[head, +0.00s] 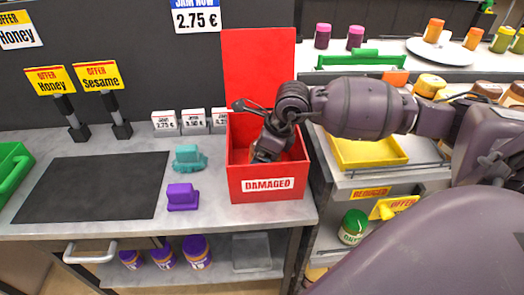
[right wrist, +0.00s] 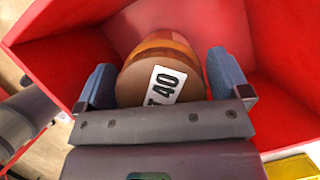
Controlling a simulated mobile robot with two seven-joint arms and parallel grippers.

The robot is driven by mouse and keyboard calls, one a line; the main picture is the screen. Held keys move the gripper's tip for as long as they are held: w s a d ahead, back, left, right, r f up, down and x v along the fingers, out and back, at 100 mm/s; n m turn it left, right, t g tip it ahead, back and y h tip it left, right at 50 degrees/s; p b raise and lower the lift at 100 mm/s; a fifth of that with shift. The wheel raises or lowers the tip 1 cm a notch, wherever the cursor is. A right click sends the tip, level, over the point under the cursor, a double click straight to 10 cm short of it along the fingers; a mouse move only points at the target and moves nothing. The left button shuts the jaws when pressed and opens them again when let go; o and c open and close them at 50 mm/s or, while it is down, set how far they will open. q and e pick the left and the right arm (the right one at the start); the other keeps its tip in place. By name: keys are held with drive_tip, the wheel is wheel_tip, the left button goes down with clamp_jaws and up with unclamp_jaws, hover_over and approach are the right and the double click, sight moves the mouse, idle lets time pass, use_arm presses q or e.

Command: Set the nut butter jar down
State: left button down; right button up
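The nut butter jar (right wrist: 150,65) is brown with an orange band and a white label reading "40" in the right wrist view. It is inside the red box marked DAMAGED (head: 268,192), whose red walls surround it. My right gripper (head: 264,150) reaches down into this box. In the head view the jar is mostly hidden. My left gripper is not in view.
Left of the box, a teal item (head: 189,159) and a purple item (head: 182,197) stand on the counter beside a black mat (head: 95,187). The red lid (head: 258,65) stands open behind. A yellow tray (head: 368,152) is at the right. Purple-lidded jars (head: 196,251) stand on the shelf below.

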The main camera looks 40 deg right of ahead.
drive_tip(key=shift+r, duration=0.25)
drive_tip(key=p+v, duration=0.1)
drive_tip(key=v, duration=1.1)
drive_tip(key=shift+f, duration=0.1)
drive_tip(key=shift+s, duration=0.1)
